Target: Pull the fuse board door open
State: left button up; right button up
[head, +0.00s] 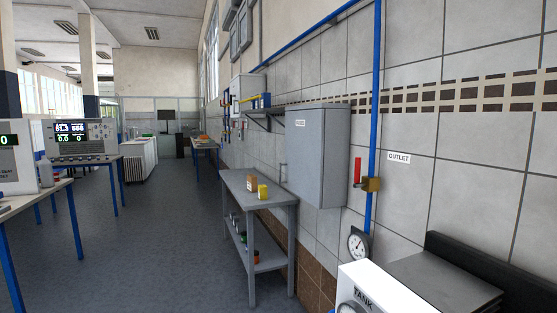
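The fuse board (308,150) is a grey metal cabinet on the tiled wall, right of the middle of the head view. A small white label (300,123) sits high on its front, its text too small to read surely. A thin upright handle (284,173) seems to show at the left edge of the front. The door looks shut, with no gap that I can see. Neither of my grippers is in view.
A grey workbench (275,200) with a brown box (251,182) and a yellow tin (262,191) stands below and left of the cabinet. A blue pipe with a red-handled valve (358,171) runs at its right. A white tank unit (375,285) is at lower right. Open floor lies left.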

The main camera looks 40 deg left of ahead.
aim_at(304, 130)
jog(key=u, duration=0.95)
jog(key=i+j+z, duration=0.1)
jog(key=i+j, duration=0.2)
jog(key=i+j+z, duration=0.15)
jog(key=i+j, duration=0.15)
jog(key=i+j+z, duration=0.1)
jog(key=i+j, duration=0.15)
jog(key=j, duration=0.25)
jog(key=i+j+z, duration=0.15)
jog(key=i+j, duration=0.15)
jog(key=i+j+z, duration=0.1)
jog(key=j, duration=0.45)
jog(key=i+j+z, duration=0.25)
jog(key=i+j, duration=0.2)
jog(key=i, duration=0.2)
jog(key=i+j+z, duration=0.3)
jog(key=i+j, duration=0.25)
jog(key=i, duration=0.1)
